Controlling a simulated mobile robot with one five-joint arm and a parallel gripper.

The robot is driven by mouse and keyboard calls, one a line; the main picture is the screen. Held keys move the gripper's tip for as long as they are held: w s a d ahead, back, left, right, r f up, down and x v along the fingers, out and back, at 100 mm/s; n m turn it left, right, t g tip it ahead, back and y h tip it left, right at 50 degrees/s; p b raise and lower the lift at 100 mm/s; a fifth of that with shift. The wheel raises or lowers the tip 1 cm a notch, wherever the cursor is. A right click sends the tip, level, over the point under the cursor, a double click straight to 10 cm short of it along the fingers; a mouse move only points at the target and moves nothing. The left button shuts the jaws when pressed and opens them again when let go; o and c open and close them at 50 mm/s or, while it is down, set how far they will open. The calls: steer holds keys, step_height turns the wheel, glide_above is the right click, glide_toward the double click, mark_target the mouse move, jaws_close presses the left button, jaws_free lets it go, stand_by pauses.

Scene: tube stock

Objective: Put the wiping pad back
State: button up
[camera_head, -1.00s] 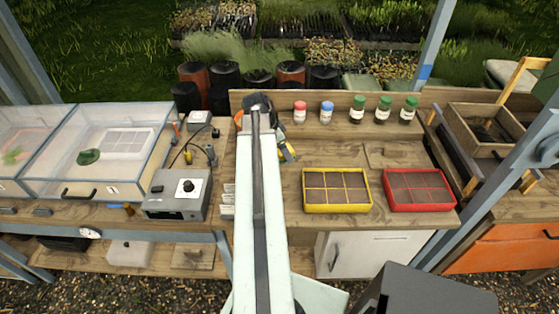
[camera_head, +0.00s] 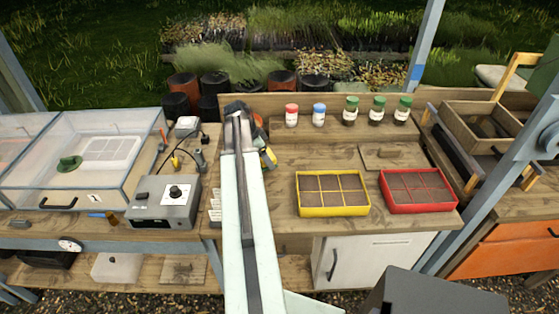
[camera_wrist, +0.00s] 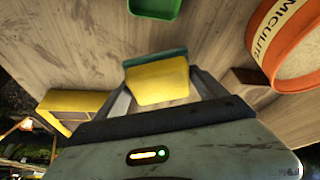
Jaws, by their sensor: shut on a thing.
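The wiping pad (camera_wrist: 158,86), yellow with a teal layer along its far edge, is between the two fingers of my gripper (camera_wrist: 160,82) in the wrist view. The fingers are shut on its sides. Below and beyond it is bare wooden bench top; I cannot tell whether the pad touches the wood. In the head view my arm hides most of the gripper, near the back of the middle bench. A small yellow piece (camera_head: 269,157) shows just right of the arm there; I cannot tell if it is the pad.
An orange-rimmed vermiculite tub (camera_wrist: 290,45) stands close right of my gripper. A green container (camera_wrist: 155,6) lies ahead, a yellow block-like thing (camera_wrist: 75,103) left. The yellow tray (camera_head: 333,194), red tray (camera_head: 418,190) and grey control box (camera_head: 165,203) stand on the benches. Lidded jars line the back.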

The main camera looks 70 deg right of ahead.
steer(key=s+d, duration=0.2)
steer(key=d, duration=0.1)
steer(key=s+d, duration=0.1)
steer(key=d, duration=0.1)
steer(key=shift+f, duration=0.3)
